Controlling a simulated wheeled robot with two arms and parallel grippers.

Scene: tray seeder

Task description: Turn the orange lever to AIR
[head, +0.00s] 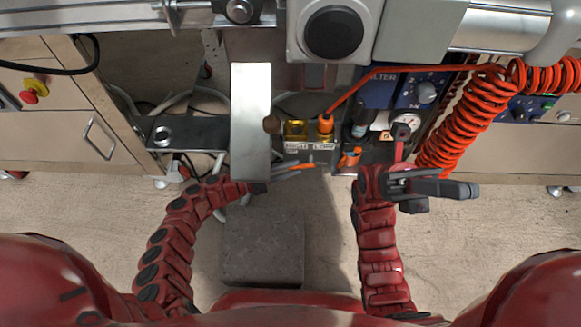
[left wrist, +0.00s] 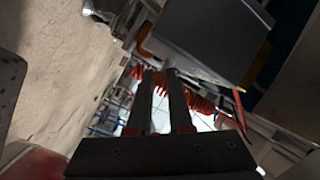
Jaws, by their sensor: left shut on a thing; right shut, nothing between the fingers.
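The orange lever (head: 306,166) shows as a short orange piece below the front of the labelled fitting plate. My left gripper (head: 293,170) reaches in from the left, and its grey fingers are shut on the lever. In the left wrist view, the two fingers (left wrist: 159,75) point up the picture with a narrow gap; what they hold is not clear there. Small white labels (head: 297,147) sit on the plate above the lever, too small to read. My right gripper (head: 460,190) is shut and empty at the right, apart from the lever.
A pale upright metal plate (head: 250,110) stands just left of the lever. Two brass fittings with an orange hose (head: 350,97) are above it. A blue filter unit (head: 420,90), a gauge and a coiled orange hose (head: 450,130) crowd the right. The floor in front is open around a grey block (head: 262,248).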

